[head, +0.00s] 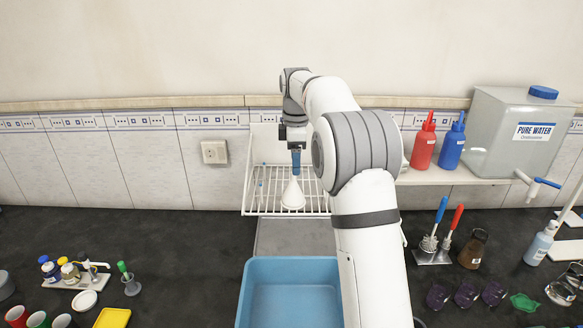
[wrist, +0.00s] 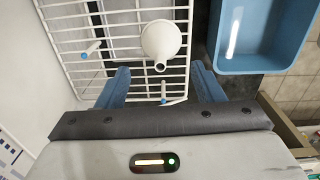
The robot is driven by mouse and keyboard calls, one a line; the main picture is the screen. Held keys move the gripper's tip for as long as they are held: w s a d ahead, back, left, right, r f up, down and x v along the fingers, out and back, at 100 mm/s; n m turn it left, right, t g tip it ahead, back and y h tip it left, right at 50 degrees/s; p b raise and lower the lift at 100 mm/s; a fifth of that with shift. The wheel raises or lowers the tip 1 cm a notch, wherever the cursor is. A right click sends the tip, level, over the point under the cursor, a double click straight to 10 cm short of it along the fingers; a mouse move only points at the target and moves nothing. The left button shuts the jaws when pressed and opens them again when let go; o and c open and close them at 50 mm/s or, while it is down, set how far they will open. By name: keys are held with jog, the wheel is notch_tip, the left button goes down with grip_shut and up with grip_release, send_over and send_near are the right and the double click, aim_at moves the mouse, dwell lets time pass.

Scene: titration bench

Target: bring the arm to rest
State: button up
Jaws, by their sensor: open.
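My arm reaches out over the bench to the white wire drying rack (head: 250,195) on the back wall. My gripper (head: 297,172) has blue fingers and points down at the rack. In the wrist view my gripper (wrist: 160,78) has its two fingers spread well apart with nothing held between them. A white funnel (head: 293,195) is at the rack just below the fingers; in the wrist view the funnel (wrist: 163,42) shows its spout towards the camera, beyond the fingertips. The rack (wrist: 85,47) has several blue-tipped pegs. Whether a finger touches the rack is unclear.
A blue basin (head: 290,262) lies below the rack. A shelf on the right holds a red bottle (head: 423,145), a blue bottle (head: 452,145) and a water tank (head: 515,130). Glassware and tools stand on the bench at both sides. The bench left of the basin has free room.

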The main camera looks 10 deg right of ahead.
jog(key=shift+s+r, duration=0.2)
jog(key=shift+r, duration=0.15)
jog(key=s+r+m+t, duration=0.25)
jog(key=s+m, duration=0.55)
jog(key=s, duration=0.9)
jog(key=s+f+m, duration=0.4)
jog(key=s, duration=0.6)
jog(key=s+f+m+b, duration=0.1)
jog(key=s+f+m, duration=0.3)
jog(key=s, duration=0.7)
jog(key=shift+a+f+t, duration=0.2)
jog(key=shift+a+t, duration=0.15)
jog(key=shift+a, duration=0.05)
